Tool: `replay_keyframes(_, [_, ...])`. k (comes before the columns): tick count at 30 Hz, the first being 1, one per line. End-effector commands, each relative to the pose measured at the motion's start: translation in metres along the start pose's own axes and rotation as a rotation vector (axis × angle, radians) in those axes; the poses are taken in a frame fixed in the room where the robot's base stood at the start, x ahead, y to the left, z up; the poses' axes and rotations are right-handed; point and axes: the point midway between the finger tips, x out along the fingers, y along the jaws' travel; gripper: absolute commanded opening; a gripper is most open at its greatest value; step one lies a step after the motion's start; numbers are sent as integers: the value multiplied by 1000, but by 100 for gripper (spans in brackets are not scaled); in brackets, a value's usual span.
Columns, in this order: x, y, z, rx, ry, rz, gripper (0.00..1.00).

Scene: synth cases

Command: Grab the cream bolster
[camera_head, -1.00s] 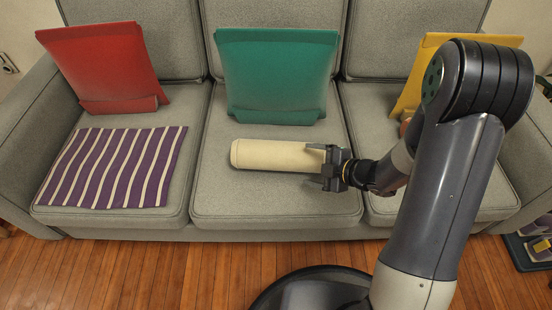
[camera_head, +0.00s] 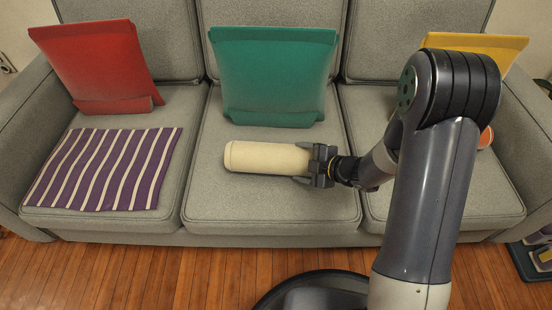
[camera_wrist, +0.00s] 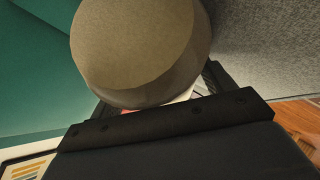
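The cream bolster (camera_head: 265,157) lies on its side on the middle seat of the grey sofa, in front of the green cushion. My gripper (camera_head: 300,164) is at the bolster's right end, with its fingers on either side of that end. The fingers look spread, and I see no clear grip on the bolster. In the wrist view the bolster's round end (camera_wrist: 140,50) is close in front of the dark gripper body. The finger contact is mostly hidden there.
A green cushion (camera_head: 273,75) leans on the backrest behind the bolster. A red cushion (camera_head: 97,62) and a striped purple cloth (camera_head: 105,168) are on the left seat. A yellow cushion (camera_head: 475,45) and a partly hidden orange item (camera_head: 486,138) are on the right.

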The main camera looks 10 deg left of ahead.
Motion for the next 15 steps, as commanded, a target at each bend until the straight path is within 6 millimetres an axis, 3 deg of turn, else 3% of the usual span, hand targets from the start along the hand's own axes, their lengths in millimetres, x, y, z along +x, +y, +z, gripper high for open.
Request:
replay_keyframes(8, [0, 0, 0, 0, 0, 0, 47])
replay_keyframes(15, [-2, 2, -1, -1, 1, 1, 47])
